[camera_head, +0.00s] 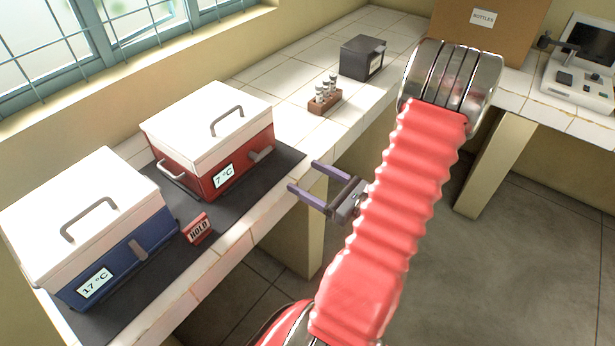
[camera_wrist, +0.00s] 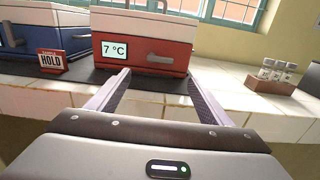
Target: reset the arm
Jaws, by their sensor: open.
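My gripper (camera_head: 308,178) is open and empty, with its two purple-grey fingers spread apart. In the head view it hangs in front of the counter's edge, on the far side of my red arm. In the wrist view the fingers (camera_wrist: 160,85) point towards the red cooler box (camera_wrist: 148,45), which reads 7 °C. They look apart from it. The red cooler box also shows in the head view (camera_head: 240,165) with its white lid closed.
A blue cooler box (camera_head: 130,255) reading 17 °C and a HOLD sign (camera_head: 198,229) stand on the dark mat (camera_head: 285,157). A vial rack (camera_head: 325,103), a dark box (camera_head: 362,58), a BOTTLES carton (camera_head: 490,40) and a white instrument (camera_head: 580,95) are farther along. Floor space is clear.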

